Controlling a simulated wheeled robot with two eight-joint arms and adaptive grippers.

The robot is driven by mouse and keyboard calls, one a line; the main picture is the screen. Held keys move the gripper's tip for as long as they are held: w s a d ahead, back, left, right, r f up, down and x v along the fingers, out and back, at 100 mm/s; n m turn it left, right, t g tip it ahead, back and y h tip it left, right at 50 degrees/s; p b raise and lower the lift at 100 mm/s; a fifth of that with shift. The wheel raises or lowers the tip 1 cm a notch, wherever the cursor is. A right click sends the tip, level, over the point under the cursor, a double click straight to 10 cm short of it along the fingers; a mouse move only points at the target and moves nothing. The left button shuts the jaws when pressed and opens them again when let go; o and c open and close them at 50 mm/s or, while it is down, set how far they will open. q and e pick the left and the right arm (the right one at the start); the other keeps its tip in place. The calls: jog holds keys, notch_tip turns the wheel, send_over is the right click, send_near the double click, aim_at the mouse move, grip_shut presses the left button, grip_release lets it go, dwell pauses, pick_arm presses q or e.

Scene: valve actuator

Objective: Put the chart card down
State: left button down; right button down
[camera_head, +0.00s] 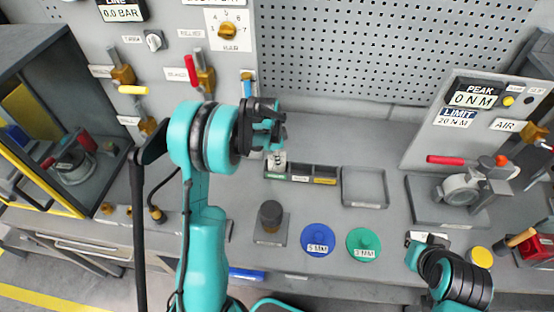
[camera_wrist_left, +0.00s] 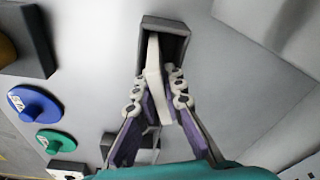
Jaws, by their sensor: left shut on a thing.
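My left gripper (camera_head: 268,130) is shut on the white chart card (camera_wrist_left: 153,68), which stands edge-on between the fingers (camera_wrist_left: 158,95) in the left wrist view. The card's far end overlaps the opening of a dark grey divided box (camera_wrist_left: 180,27); I cannot tell whether it touches the bottom. In the head view a small pale part of the card (camera_head: 277,158) shows below the gripper, at the left end of the divided box (camera_head: 302,181). My right gripper (camera_head: 428,240) is at the lower right, and its fingers are too small to read.
A shallow grey tray (camera_head: 365,204) sits right of the divided box. A blue disc (camera_head: 317,233), a green disc (camera_head: 363,236) and a dark cylinder (camera_head: 271,213) stand in front. A valve assembly (camera_head: 462,188) is at the right. An open-fronted cabinet (camera_head: 30,55) is at the left.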

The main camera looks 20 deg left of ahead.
pick_arm(q)
jog(key=shift+f, duration=0.15)
jog(key=c, duration=1.6)
grip_release()
